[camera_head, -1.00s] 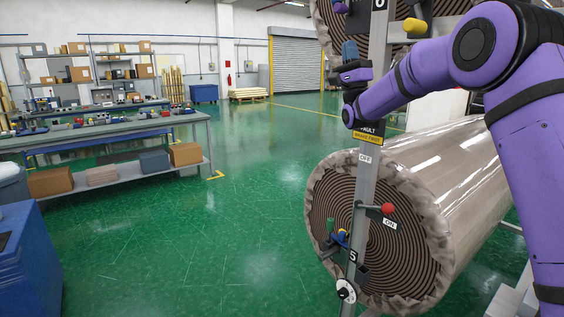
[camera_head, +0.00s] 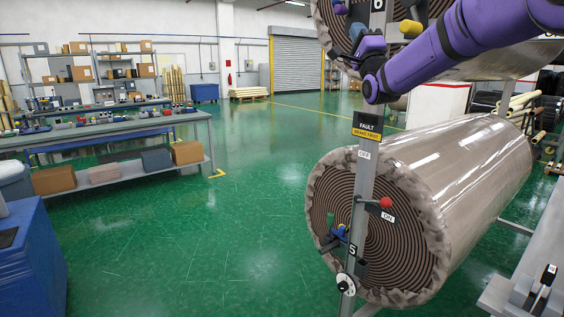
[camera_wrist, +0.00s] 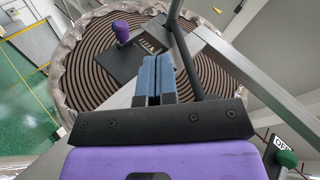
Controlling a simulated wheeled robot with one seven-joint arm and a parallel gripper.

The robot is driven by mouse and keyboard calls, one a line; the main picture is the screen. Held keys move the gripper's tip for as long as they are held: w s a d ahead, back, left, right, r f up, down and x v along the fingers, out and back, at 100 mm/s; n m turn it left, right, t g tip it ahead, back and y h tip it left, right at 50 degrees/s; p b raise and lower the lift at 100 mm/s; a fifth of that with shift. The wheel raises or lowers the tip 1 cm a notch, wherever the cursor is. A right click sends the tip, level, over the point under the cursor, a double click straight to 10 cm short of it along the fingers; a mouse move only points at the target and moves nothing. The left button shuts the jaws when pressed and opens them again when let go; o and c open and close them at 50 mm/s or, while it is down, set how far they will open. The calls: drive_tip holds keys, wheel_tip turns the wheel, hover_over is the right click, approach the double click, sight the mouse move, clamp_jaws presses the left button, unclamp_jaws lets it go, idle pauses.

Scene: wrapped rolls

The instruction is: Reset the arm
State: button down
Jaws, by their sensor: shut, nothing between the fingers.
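My purple arm comes in from the upper right in the head view. My gripper (camera_head: 370,46) is beside the upper part of the grey post (camera_head: 362,200), in front of the upper wrapped roll (camera_head: 334,20). In the wrist view my gripper (camera_wrist: 154,62) has its two blue fingers together with nothing between them. They point towards the roll's spiral end (camera_wrist: 88,62), where a purple knob (camera_wrist: 121,30) and a dark plate show. A dark bar crosses close to the fingers; I cannot tell whether they touch it.
A large lower roll (camera_head: 460,170) lies behind the post. The post carries a red-knobbed lever (camera_head: 385,203), a FAULT sign (camera_head: 367,126) and a white dial (camera_head: 345,284). A green knob (camera_wrist: 287,158) shows in the wrist view. A workbench (camera_head: 110,135) stands left; green floor between is clear.

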drive_tip(key=s+d+f+n+g+h, duration=0.3)
drive_tip(key=s+f+g, duration=0.4)
drive_tip(key=s, duration=0.9)
drive_tip(key=s+d+f+n+g+h, duration=0.2)
drive_tip(key=s+d+f+n+g, duration=0.2)
drive_tip(key=s, duration=1.2)
drive_tip(key=s+d+f+n+g+h, duration=0.3)
drive_tip(key=s+f+n+g, duration=0.3)
drive_tip(key=s+f+g, duration=0.4)
drive_tip(key=s+f, duration=0.5)
drive_tip(key=s, duration=0.1)
drive_tip(key=shift+s+d+f+h, duration=0.2)
drive_tip(key=shift+s+d+h, duration=0.1)
